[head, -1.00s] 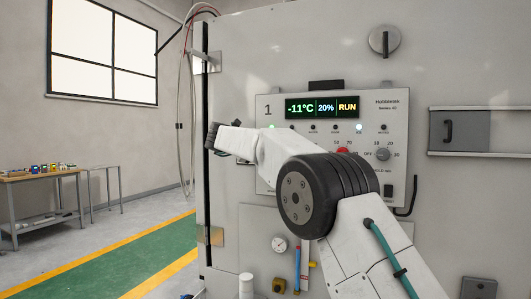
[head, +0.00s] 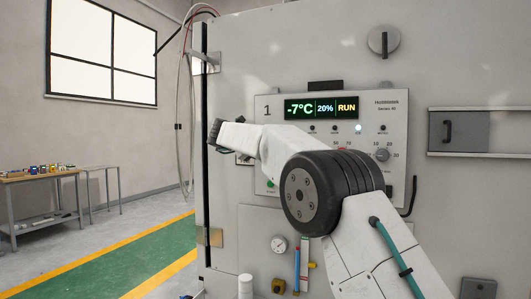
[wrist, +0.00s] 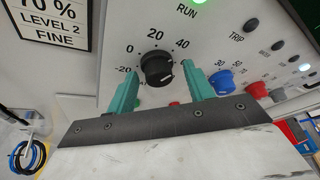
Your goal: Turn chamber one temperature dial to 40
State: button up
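The chamber one temperature dial (wrist: 157,68) is a round black knob on the pale panel in the wrist view. Its printed scale runs from -20 through 0 and 20 to 40, and a white mark shows on its lower right side. My gripper (wrist: 160,72) is open, with one teal finger on each side of the dial and visible gaps between. In the head view my arm hides the dial. The chamber display (head: 321,107) there reads -7°C, 20% and RUN.
A blue knob (wrist: 223,82) and a red knob (wrist: 257,89) sit right of the right finger. The chamber panel (head: 395,125) has another grey dial (head: 382,155). A table (head: 40,178) with small items stands far left, beside open green floor (head: 150,255).

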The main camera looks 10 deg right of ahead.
jog(key=shift+a, duration=0.1)
jog(key=v, duration=0.7)
jog(key=shift+s+a, duration=0.2)
